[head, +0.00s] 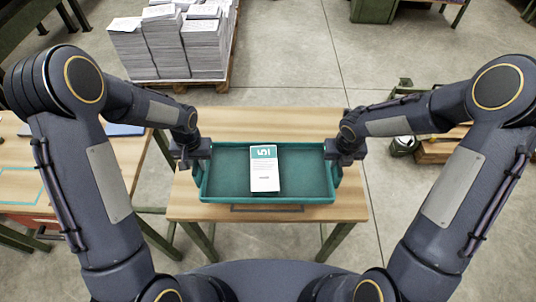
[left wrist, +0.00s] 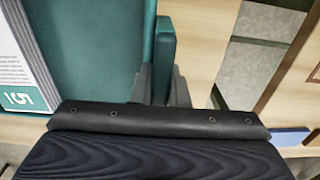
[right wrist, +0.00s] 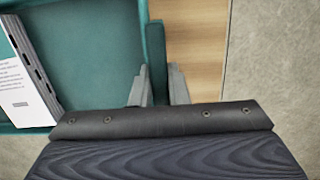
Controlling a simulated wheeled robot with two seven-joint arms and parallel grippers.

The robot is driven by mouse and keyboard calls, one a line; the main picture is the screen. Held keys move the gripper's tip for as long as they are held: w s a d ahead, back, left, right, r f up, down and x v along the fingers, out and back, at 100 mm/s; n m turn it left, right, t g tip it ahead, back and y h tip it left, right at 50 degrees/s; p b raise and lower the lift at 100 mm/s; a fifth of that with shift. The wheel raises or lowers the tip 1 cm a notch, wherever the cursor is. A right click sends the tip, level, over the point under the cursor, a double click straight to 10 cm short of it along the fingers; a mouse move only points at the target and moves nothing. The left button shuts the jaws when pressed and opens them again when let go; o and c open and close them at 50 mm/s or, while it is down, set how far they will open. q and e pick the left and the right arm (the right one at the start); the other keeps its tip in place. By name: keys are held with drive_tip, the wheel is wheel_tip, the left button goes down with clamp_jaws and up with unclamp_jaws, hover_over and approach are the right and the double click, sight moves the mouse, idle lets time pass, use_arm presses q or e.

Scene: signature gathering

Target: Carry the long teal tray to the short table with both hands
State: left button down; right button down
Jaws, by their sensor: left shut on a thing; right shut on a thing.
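The long teal tray (head: 215,195) is level in front of me, over a wooden table (head: 270,122) with green legs. I cannot tell whether it rests on the top or hangs just above it. My left gripper (head: 192,158) is shut on its left end wall, and my right gripper (head: 346,156) is shut on its right end wall. The wrist views show the fingers of the left (left wrist: 162,85) and right (right wrist: 159,90) grippers around the tray's teal edges. A white booklet with a teal header (head: 264,172) lies inside the tray, near the middle.
A pallet with tall paper stacks (head: 180,45) stands beyond the table. Another wooden table (head: 75,165) with a blue item (head: 122,130) is at the left. A wooden box (head: 440,150) and a dark green object (head: 404,145) are on the floor at the right.

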sight(334, 169)
use_arm(q)
drive_tip(key=shift+f, duration=0.1)
use_arm(e)
drive_tip(key=shift+f, duration=0.15)
